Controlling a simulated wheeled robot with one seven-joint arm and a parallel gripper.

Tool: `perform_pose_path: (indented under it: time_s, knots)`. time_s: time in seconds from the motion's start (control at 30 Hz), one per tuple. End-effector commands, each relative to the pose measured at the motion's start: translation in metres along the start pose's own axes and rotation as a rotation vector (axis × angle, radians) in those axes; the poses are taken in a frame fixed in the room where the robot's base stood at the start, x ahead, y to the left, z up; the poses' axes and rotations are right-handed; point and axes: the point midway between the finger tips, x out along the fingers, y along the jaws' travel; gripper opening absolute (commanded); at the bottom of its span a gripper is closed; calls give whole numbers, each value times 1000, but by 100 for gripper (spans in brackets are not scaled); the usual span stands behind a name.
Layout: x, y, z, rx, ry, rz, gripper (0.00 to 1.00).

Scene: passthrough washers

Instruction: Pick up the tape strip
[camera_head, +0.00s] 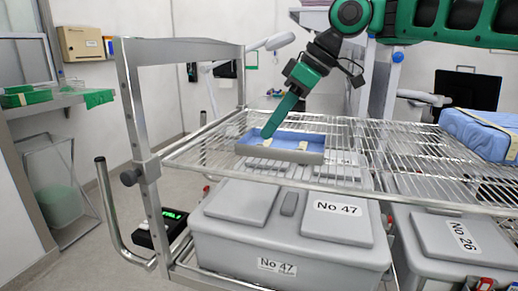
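A shallow tray (310,157) with a blue inside and a grey-beige rim sits on the wire shelf. Small cream pieces lie in it, one toward the right (303,145) and one by the fingertips (267,142). Either may be the tape strip; they are too small to tell. My gripper (267,134) comes down from the upper right, its green fingers slanting to the left end of the tray. The tips are at or just above the cream piece there. The fingers overlap in this view, so their gap and any contact are hidden.
The wire shelf (400,150) has free room right of the tray. A blue wrapped pack (482,134) lies at its right end. Grey lidded bins marked No 47 (290,235) and No 26 (455,235) stand below. A metal post (135,110) rises at the left.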

Motion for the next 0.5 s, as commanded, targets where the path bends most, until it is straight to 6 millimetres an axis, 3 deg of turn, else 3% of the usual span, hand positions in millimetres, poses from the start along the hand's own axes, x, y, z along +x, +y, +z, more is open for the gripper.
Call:
perform_pose_path:
  time_s: [0.23,0.5]
  knots:
    - [27,1,7,10,1,5,9]
    - [32,2,8,11,1,8,9]
